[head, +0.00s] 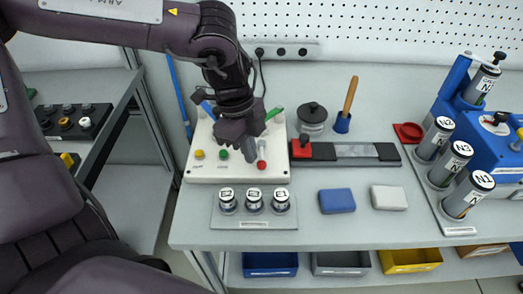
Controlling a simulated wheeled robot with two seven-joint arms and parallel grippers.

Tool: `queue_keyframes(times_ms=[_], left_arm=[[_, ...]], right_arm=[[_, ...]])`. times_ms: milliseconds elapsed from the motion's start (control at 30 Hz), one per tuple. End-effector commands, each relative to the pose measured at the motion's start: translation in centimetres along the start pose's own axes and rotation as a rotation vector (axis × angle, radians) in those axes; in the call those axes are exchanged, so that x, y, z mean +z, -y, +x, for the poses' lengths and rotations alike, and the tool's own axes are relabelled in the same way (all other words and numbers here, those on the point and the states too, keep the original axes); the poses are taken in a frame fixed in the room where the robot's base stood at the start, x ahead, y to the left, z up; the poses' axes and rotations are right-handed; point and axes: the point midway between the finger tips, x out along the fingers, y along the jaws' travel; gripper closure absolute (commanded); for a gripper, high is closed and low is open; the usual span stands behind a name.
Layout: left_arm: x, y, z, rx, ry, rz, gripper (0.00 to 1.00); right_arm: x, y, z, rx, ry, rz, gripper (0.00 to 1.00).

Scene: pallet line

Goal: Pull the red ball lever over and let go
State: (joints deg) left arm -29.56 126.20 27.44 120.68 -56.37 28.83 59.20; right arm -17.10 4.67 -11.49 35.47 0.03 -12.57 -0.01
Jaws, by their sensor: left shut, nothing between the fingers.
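The white control box (203,174) stands at the back left of the bench. A small red ball (261,164) shows at its front right, with a short red part just above it; I take this for the lever's end. My left gripper (249,156) reaches down over the box from above. It is shut and empty, its fingertips just left of the red ball; I cannot tell whether they touch it. The gripper and wrist hide the middle of the box and much of the lever's base. My right gripper is not in view.
On the box are a yellow button (199,154), a green button (223,154) and a green handle (274,113). A rack of metal cylinders (254,237) stands in front. A black rail with a red block (301,148) lies to the right.

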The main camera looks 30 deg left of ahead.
Motion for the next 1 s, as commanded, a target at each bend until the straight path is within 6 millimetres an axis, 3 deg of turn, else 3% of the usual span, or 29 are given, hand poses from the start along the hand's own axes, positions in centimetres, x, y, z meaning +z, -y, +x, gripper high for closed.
queue_keyframes(times_ms=[1000], left_arm=[[0.7, 0.0, 3.5, 0.001, 0.001, -0.001, 1.00]], right_arm=[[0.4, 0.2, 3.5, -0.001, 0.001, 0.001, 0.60]])
